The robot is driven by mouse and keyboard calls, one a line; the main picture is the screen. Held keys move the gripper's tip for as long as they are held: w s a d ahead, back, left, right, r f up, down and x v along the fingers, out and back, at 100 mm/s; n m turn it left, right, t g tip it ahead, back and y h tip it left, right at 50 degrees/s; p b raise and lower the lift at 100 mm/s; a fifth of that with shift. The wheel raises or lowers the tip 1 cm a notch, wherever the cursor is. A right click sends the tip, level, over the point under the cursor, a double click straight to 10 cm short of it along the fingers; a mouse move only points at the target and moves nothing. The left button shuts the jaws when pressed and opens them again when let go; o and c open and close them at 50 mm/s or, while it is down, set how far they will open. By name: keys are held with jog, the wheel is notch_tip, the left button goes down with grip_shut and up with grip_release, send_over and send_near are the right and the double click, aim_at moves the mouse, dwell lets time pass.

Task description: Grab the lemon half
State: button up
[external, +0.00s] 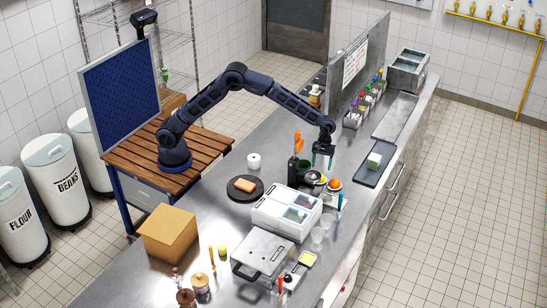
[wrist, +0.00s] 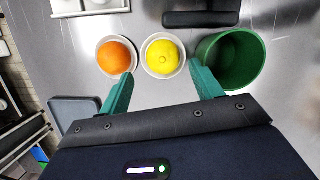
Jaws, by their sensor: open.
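The yellow lemon half (wrist: 165,57) sits in a small white bowl (wrist: 146,68) in the middle of the wrist view. In the external view the lemon (external: 314,176) is small and partly hidden near my gripper. My gripper (wrist: 160,90) is open and empty, with its two green fingers spread apart. The lemon lies just beyond the fingertips, between their lines. In the external view my gripper (external: 323,158) hangs over the counter close to the bowls.
An orange (wrist: 116,56) in its own bowl is just left of the lemon. A green cup (wrist: 232,60) stands just right, close to the right finger. A dark tray (external: 375,165) with a pale green block lies right of my gripper. White containers (external: 287,212) stand nearer the camera.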

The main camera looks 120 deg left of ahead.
jog(key=shift+a+x, duration=0.15)
jog(key=shift+x, duration=1.5)
jog(key=shift+a+x, duration=0.15)
jog(key=shift+x, duration=1.5)
jog(key=shift+s, duration=0.2)
jog(key=c, duration=0.8)
